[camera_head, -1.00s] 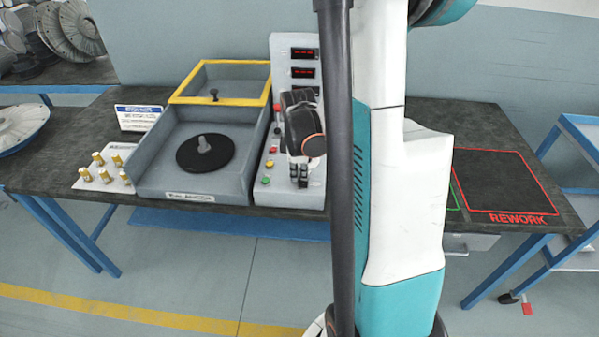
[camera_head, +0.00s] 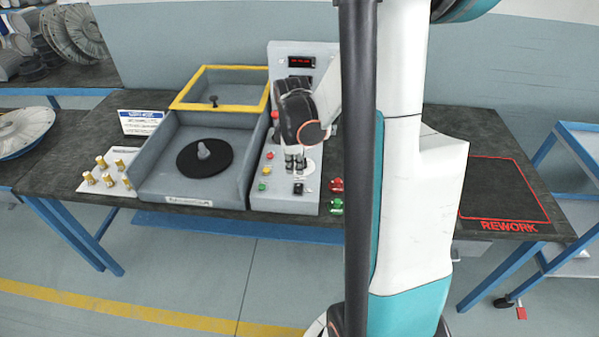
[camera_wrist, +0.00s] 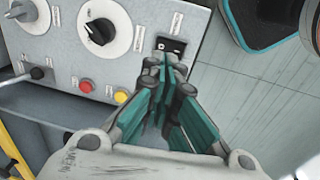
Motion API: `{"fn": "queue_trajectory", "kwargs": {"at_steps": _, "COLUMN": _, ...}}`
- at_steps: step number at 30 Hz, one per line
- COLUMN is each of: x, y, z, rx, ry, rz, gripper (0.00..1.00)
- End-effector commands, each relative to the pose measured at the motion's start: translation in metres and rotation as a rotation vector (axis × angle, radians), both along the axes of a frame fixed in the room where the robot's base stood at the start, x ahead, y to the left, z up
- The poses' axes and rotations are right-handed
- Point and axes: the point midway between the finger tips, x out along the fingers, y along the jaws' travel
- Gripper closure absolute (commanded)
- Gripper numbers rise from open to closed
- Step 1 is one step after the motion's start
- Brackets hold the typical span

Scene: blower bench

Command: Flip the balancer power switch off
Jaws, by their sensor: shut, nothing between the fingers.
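The balancer (camera_head: 195,190) is a grey machine with a dark round turntable and a yellow-framed lid standing open. Its control panel (camera_head: 257,205) stands at its right side. A black rocker switch in a dark plate, which looks like the power switch (camera_wrist: 171,45), shows at the panel's edge in the wrist view; it also shows in the head view (camera_head: 298,188). My gripper (camera_wrist: 172,62) is shut and empty. Its fingertips point at the switch and partly cover it; I cannot tell whether they touch it. The switch's position is not readable.
Near the switch are a black knob (camera_wrist: 101,31), a red button (camera_wrist: 86,86) and a yellow button (camera_wrist: 121,96). Brass-coloured pieces (camera_head: 102,163) stand at left on a white plate. Red and green items (camera_head: 336,186) lie right of the panel. A red-outlined rework area (camera_head: 503,190) is at right.

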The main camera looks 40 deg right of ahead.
Motion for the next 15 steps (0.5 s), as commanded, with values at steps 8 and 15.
{"fn": "queue_trajectory", "kwargs": {"at_steps": 8, "x": 0.003, "y": -0.005, "z": 0.058, "rx": 0.000, "ry": 0.000, "rz": 0.001, "gripper": 1.00}}
{"fn": "queue_trajectory", "kwargs": {"at_steps": 15, "x": 0.005, "y": -0.007, "z": 0.077, "rx": 0.000, "ry": 0.000, "rz": 0.001, "gripper": 1.00}}
